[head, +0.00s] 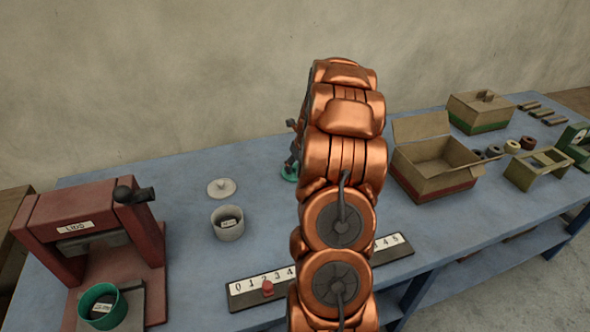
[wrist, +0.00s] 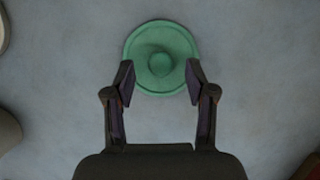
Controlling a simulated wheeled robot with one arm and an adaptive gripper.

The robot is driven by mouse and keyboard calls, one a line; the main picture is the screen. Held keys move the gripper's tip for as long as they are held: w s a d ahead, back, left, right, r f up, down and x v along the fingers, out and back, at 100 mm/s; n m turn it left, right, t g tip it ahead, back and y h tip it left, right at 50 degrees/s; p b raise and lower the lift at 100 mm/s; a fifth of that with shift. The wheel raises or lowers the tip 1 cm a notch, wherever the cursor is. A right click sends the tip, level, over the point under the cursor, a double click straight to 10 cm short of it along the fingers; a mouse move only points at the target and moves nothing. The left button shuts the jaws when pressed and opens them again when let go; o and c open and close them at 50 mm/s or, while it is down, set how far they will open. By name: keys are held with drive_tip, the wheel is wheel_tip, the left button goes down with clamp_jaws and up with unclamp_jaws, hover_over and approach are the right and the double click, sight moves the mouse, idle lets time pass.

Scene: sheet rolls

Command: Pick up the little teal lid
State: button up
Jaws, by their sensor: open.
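The little teal lid (wrist: 160,40) lies flat on the blue table, with a round knob at its middle. In the wrist view my gripper (wrist: 160,78) is open, its two fingertips at the left and right of the lid's near part. The knob lies between and a little beyond the tips. I cannot tell whether the fingers touch the lid. In the head view a bit of the teal lid (head: 289,174) shows beside my arm, below my gripper (head: 293,150). My copper arm hides most of both there.
A grey pot (head: 228,223) and pale lid (head: 221,188) stand left of my arm. A red press (head: 95,235) with a teal pot (head: 102,306) is further left. A numbered strip (head: 250,290) lies in front. An open cardboard box (head: 436,165) stands right.

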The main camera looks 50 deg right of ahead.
drive_tip(key=shift+x, duration=0.8)
drive_tip(key=shift+r, duration=0.1)
drive_tip(key=c, duration=1)
